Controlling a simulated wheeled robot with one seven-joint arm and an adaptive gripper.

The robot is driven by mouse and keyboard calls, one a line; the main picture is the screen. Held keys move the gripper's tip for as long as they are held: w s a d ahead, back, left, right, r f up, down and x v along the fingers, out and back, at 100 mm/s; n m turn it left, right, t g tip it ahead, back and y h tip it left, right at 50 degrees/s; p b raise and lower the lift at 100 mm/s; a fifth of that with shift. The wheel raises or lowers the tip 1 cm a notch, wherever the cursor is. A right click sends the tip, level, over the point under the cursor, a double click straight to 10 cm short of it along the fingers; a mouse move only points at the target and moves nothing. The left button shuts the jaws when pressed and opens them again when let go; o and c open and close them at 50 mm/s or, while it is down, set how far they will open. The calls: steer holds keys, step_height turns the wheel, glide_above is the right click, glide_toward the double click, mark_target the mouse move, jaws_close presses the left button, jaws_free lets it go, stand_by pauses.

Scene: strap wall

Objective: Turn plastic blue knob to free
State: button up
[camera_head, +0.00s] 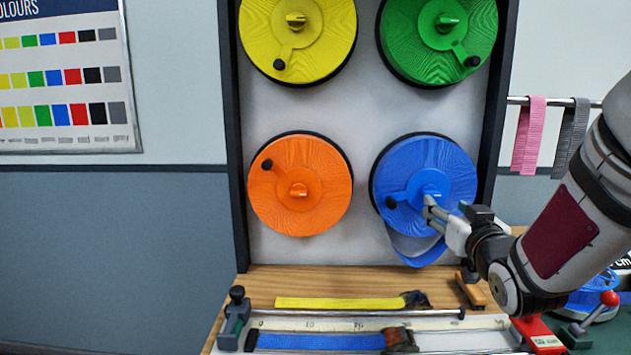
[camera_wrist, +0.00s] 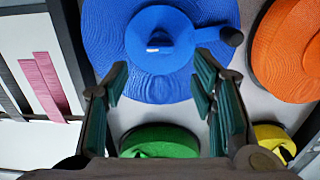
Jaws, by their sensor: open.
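The blue reel (camera_head: 415,160) is on the lower right of the white wall panel, with a small blue knob (camera_head: 431,190) at its hub and a black-tipped crank at the hub's left. A loop of blue strap hangs below it. In the wrist view, which looks turned over, the blue knob (camera_wrist: 155,43) shows beyond the fingertips. My gripper (camera_head: 432,207) is open and empty, in front of the reel and close to the knob. Its spread fingers also show in the wrist view (camera_wrist: 160,78). The head view does not show clearly whether the fingers touch the knob.
Yellow (camera_head: 330,30), green (camera_head: 395,40) and orange (camera_head: 325,165) reels surround the blue one. A wooden bench (camera_head: 300,283) below holds yellow and blue straps and a ruler. Pink strap (camera_head: 528,135) hangs on a rail at right. The panel's dark frame stands right of the reel.

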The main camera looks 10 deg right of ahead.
mark_target(433, 195)
steer(key=x, duration=0.7)
steer(key=shift+p, duration=0.35)
steer(key=c, duration=1.1)
